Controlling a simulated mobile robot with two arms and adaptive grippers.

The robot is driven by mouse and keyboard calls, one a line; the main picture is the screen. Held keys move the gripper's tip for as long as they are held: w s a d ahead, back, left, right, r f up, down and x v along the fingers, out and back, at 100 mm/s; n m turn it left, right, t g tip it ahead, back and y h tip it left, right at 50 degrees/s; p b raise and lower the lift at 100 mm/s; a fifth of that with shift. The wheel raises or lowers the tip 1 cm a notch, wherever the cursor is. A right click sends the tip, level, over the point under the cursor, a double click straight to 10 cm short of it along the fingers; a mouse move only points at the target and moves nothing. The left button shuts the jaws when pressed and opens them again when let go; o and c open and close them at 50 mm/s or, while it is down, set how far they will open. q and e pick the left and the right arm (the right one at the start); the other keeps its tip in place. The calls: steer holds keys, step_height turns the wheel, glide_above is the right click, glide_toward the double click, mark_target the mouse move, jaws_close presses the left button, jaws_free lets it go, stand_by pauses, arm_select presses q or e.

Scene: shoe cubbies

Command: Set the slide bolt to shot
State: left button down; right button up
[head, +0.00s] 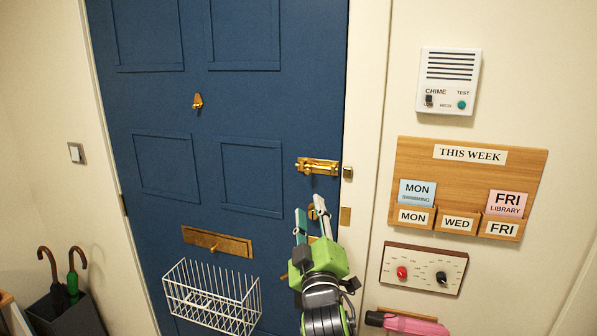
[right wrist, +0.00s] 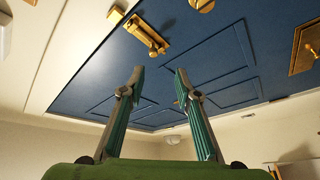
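The brass slide bolt (head: 318,166) is mounted on the blue door (head: 235,110) near its right edge. Its small brass keeper (head: 347,172) sits on the white frame, and a gap shows between bolt and keeper. The bolt (right wrist: 147,34) and keeper (right wrist: 115,14) also show in the right wrist view. My right gripper (head: 312,208) is below the bolt, in front of the door. In the right wrist view its two fingers (right wrist: 159,72) stand apart with nothing between them. My left gripper is not in view.
A brass knob (head: 316,208) is partly hidden behind my right fingers. A white wire basket (head: 212,297) hangs below the brass letter plate (head: 217,242). On the right wall are a wooden organiser (head: 420,160), a knob panel (head: 424,268) and a chime box (head: 448,80).

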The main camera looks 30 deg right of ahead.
mark_target(309, 173)
steer(key=p+x, duration=0.1)
steer(key=x, duration=0.3)
steer(key=r+p+x, duration=0.1)
steer(key=p+x, duration=0.1)
steer(key=x, duration=0.2)
steer(key=p+x, duration=0.1)
steer(key=x, duration=0.4)
steer(key=shift+s+d+r+p, duration=0.15)
steer(key=shift+s+d+p, duration=0.05)
steer(key=shift+s+p, duration=0.15)
steer(key=shift+w+d, duration=0.2)
steer(key=shift+w, duration=0.25)
jaws_close()
